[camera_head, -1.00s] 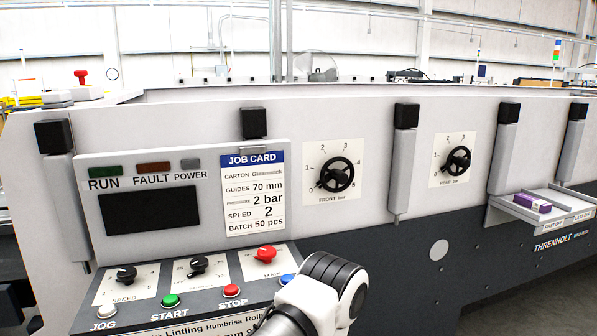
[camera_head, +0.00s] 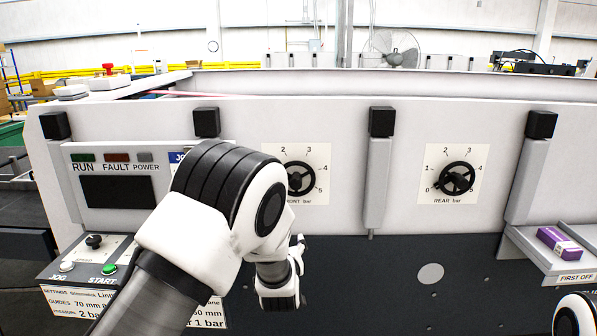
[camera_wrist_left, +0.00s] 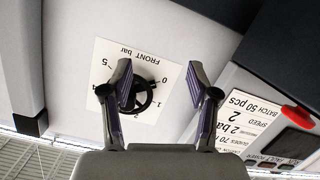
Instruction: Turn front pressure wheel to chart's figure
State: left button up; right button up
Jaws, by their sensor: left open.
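The front pressure wheel (camera_head: 301,179) is a black handwheel on a white dial marked in bar, partly behind my left arm in the head view. In the left wrist view the wheel (camera_wrist_left: 140,96) shows upside down beyond my left gripper (camera_wrist_left: 156,75), which is open and empty. Its fingers frame part of the wheel, with no clear contact; its pointer setting is unclear. A settings chart (camera_head: 70,302) below the control panel is partly covered by my arm. The job card (camera_wrist_left: 238,125) shows "2 bar" in the wrist view. My right gripper is not in view.
The rear pressure wheel (camera_head: 455,178) is on its own dial to the right. A grey upright post (camera_head: 376,185) stands between the dials. A shelf (camera_head: 520,250) at right holds a purple carton (camera_head: 560,243). Buttons and knobs sit on the console at left.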

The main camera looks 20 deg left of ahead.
pick_arm(q)
jog(key=w+r+n+t+y, duration=0.1)
jog(key=w+r+n+t, duration=0.2)
jog(key=r, duration=0.9)
jog(key=shift+m, duration=0.6)
jog(key=p+x, duration=0.1)
jog(key=x, duration=0.1)
jog(key=p+x, duration=0.1)
jog(key=x, duration=0.2)
jog(key=d+p+x, duration=0.1)
jog(key=x, duration=0.1)
jog(key=shift+w+a+f, duration=0.1)
jog(key=shift+w+f, duration=0.25)
jog(key=shift+w, duration=0.15)
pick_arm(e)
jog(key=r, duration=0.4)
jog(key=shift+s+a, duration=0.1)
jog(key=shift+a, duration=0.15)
pick_arm(q)
jog(key=c, duration=0.4)
grip_shut()
